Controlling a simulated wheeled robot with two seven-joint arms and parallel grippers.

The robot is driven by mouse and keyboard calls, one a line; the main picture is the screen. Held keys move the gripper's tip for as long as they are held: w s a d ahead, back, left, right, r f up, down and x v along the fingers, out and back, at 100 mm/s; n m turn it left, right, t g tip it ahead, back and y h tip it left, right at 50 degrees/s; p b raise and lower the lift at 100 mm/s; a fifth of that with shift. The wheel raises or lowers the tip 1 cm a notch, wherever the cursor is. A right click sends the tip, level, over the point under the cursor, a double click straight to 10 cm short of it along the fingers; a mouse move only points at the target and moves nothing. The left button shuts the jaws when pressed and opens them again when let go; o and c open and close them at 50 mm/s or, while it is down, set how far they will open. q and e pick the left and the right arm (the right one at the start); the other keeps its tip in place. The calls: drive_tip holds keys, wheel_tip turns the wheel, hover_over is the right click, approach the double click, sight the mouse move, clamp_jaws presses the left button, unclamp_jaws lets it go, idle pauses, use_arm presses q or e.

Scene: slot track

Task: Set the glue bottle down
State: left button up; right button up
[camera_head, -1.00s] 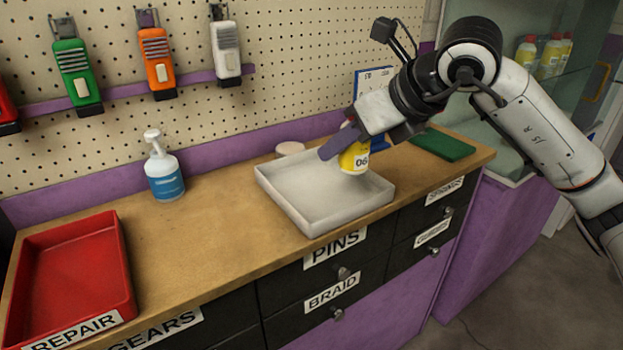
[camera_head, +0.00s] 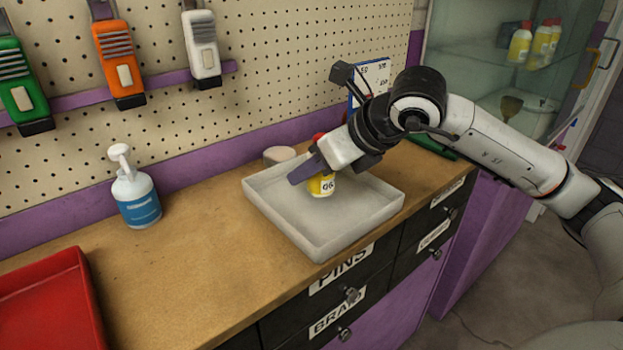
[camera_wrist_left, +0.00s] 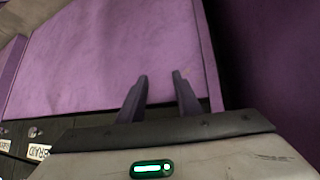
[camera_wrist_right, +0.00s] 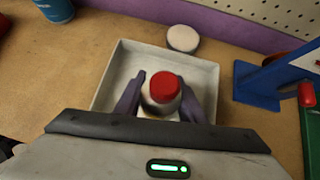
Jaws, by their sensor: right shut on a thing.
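The yellow glue bottle (camera_head: 322,184) with a red cap and the marking 06 is in my right gripper (camera_head: 308,172). It is upright, inside the outline of the light grey tray (camera_head: 300,236). Whether its base touches the tray floor I cannot tell. In the right wrist view, the fingers of my right gripper (camera_wrist_right: 161,98) close on both sides of the bottle (camera_wrist_right: 164,88), whose red cap faces the camera. My left gripper (camera_wrist_left: 160,95) shows only in the left wrist view. Its two fingers are apart with nothing between them, in front of a purple panel.
A pump bottle (camera_head: 138,200) stands left of the tray on the wooden bench. A red bin (camera_head: 50,310) is at the lower left. A round pale object (camera_head: 279,155) sits behind the tray. A blue stand (camera_wrist_right: 262,85) is right of it. The bench between pump bottle and tray is clear.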

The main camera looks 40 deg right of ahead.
wheel_tip(320, 180, down, 2)
use_arm(q)
drive_tip(key=shift+w+d+r, duration=0.1)
drive_tip(key=shift+w+r, duration=0.1)
drive_tip(key=shift+w, duration=0.05)
drive_tip(key=shift+w, duration=0.1)
use_arm(e)
drive_tip(key=shift+f, duration=0.2)
drive_tip(key=o, duration=1.1)
use_arm(q)
drive_tip(key=shift+w+f, duration=0.1)
use_arm(e)
drive_tip(key=shift+r, duration=0.15)
